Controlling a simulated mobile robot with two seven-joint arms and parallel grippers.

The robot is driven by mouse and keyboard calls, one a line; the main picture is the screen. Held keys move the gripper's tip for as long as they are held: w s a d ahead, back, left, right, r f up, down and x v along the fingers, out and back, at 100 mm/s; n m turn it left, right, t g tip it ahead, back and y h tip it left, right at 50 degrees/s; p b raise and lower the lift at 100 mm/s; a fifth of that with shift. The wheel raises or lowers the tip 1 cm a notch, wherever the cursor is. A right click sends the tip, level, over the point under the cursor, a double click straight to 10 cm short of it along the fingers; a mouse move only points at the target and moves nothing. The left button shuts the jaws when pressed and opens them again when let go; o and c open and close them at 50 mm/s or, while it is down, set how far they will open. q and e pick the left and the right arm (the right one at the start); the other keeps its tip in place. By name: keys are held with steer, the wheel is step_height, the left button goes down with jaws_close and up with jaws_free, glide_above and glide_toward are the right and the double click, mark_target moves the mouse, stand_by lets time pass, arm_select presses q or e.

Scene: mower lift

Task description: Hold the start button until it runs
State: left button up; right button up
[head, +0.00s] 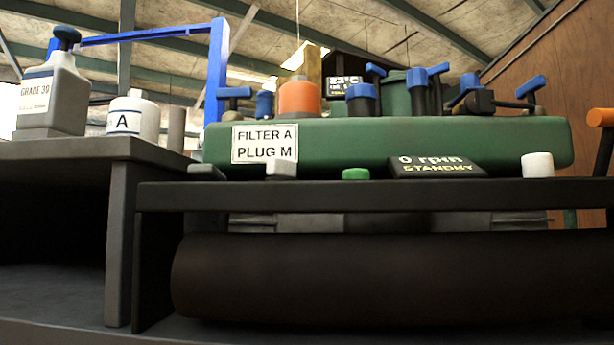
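The green start button (355,174) is a low round cap on the front edge of the dark bench, below the green mower deck (400,142). To its right a tilted black display (437,167) reads "0 rpm" and "STANDBY". Nothing touches the button in this view. Neither my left gripper nor my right gripper is in view.
A white sign (265,143) reads "FILTER A PLUG M". A grey block (281,169) and a white cylinder (538,165) stand along the bench edge (400,195). A "GRADE 30" jug (52,95) and a white "A" canister (133,117) stand on the left table. Blue-handled parts top the deck.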

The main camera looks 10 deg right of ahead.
jaws_close()
stand_by(1.0)
